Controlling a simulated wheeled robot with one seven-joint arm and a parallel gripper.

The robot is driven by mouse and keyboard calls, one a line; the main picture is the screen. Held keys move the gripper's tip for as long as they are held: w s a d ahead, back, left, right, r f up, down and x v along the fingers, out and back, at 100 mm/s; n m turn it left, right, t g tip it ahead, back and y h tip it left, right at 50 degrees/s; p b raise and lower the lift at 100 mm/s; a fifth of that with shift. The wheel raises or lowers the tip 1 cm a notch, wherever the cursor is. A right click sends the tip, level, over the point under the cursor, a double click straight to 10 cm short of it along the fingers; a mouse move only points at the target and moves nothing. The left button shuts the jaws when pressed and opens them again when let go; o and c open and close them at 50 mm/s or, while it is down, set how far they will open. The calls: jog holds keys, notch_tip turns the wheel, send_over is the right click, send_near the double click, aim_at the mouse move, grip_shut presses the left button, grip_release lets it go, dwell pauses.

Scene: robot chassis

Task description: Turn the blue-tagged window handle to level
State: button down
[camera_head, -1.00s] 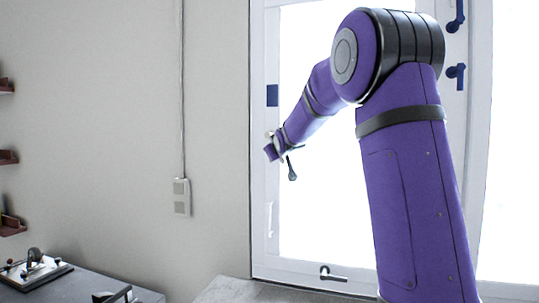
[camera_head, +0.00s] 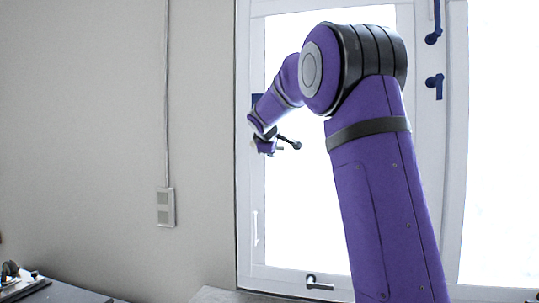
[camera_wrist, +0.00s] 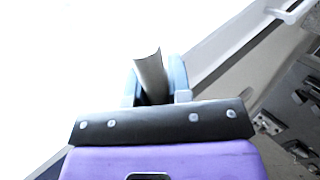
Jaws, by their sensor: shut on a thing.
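In the wrist view my gripper (camera_wrist: 155,90) is shut on the window handle (camera_wrist: 150,68), a grey metal lever that rises between the fingers. In the head view my gripper hides most of this handle. A thin dark piece with a knobbed end sticks out to the right there, nearly level; I cannot tell if it is the lever. The handle's exact angle is unclear.
Another lever handle (camera_head: 318,283) is on the bottom rail. A wall socket (camera_head: 165,207) is left of the window. A grey worktop (camera_head: 62,293) with items is at lower left.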

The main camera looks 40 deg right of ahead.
jog(key=shift+r+n+g, duration=0.4)
jog(key=shift+r+g, duration=0.05)
jog(key=shift+g, duration=0.05)
jog(key=shift+h, duration=0.3)
jog(key=c, duration=1.1)
grip_release()
jog(key=shift+o, duration=0.2)
jog(key=v, duration=1)
jog(key=shift+s+a+r, duration=0.2)
jog(key=shift+s+r, duration=0.05)
jog(key=shift+r, duration=0.05)
jog(key=s+a+f+m+y, duration=0.2)
jog(key=s+a+f, duration=0.4)
jog(key=s, duration=0.5)
jog(key=s+a+f+m+g+y, duration=0.1)
jog(key=s+a+f+m+y, duration=0.2)
jog(key=s+a+f, duration=0.4)
jog(key=s+a+f+m+y, duration=0.2)
jog(key=s+a+f+y, duration=0.2)
jog(key=s, duration=1.3)
notch_tip(320, 180, down, 7)
jog(key=a, duration=0.3)
jog(key=shift+s+r+m+g, duration=0.2)
jog(key=shift+r+m+g, duration=0.05)
jog(key=shift+m+g, duration=0.05)
